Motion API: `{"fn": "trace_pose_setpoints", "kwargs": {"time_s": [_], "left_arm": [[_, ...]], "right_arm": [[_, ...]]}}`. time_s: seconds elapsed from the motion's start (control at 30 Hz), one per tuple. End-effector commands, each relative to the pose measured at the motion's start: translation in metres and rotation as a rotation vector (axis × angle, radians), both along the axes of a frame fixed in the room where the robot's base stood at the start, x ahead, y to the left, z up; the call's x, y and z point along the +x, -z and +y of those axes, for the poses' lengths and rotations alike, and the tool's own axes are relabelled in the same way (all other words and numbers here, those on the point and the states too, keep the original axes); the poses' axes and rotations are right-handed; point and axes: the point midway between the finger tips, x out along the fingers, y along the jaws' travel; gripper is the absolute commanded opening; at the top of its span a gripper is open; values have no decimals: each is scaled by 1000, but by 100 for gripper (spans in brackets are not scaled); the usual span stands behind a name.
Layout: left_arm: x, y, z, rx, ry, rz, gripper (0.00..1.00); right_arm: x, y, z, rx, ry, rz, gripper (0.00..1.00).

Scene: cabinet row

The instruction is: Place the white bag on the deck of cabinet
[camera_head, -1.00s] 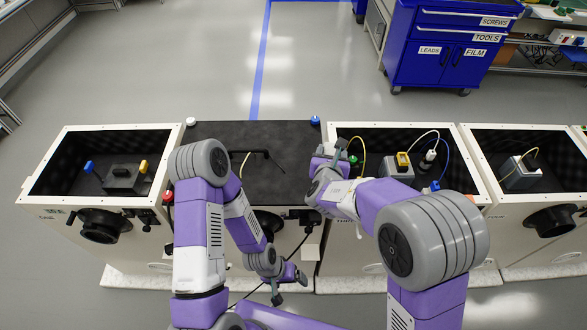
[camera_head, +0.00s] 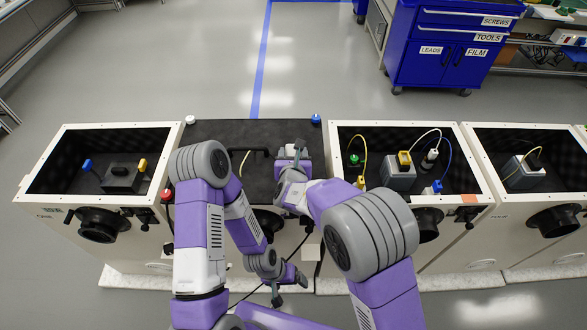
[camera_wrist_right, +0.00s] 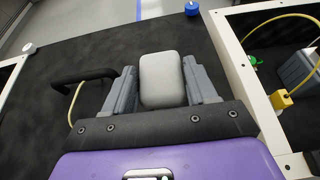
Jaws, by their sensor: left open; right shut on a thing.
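The white bag (camera_wrist_right: 162,80) is a small, rounded, pale block in the right wrist view. My right gripper (camera_wrist_right: 162,85) is shut on it, one finger on each side. In the head view my right gripper (camera_head: 291,152) is over the right part of the black deck (camera_head: 215,132) of the closed cabinet, and the bag is mostly hidden there. The deck also shows in the right wrist view (camera_wrist_right: 60,130). I cannot tell whether the bag touches the deck. My left gripper (camera_head: 290,286) is open and empty, low in front of the cabinet.
A black handle (camera_wrist_right: 85,78) stands on the deck left of the bag. An open cabinet (camera_head: 345,128) with cables and boxes adjoins on the right; another open one (camera_head: 60,135) is on the left. A blue knob (camera_head: 316,119) marks the deck's far right corner.

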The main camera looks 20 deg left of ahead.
Motion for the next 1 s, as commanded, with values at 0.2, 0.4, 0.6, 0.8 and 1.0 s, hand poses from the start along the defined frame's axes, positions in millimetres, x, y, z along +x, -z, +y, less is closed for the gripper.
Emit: {"fn": "trace_pose_setpoints", "kwargs": {"time_s": [0.2, 0.4, 0.6, 0.8, 1.0], "left_arm": [[0, 7, 0, 0, 0, 0, 89], [0, 21, 0, 0, 0, 0, 89], [0, 21, 0, 0, 0, 0, 89], [0, 24, 0, 0, 0, 0, 89], [0, 26, 0, 0, 0, 0, 89]], "right_arm": [[0, 19, -1, -1, 1, -1, 27], [1, 52, -1, 0, 1, 0, 27], [0, 56, 0, 2, 0, -3, 27], [0, 58, 0, 2, 0, -3, 27], [0, 60, 0, 1, 0, -2, 70]]}}
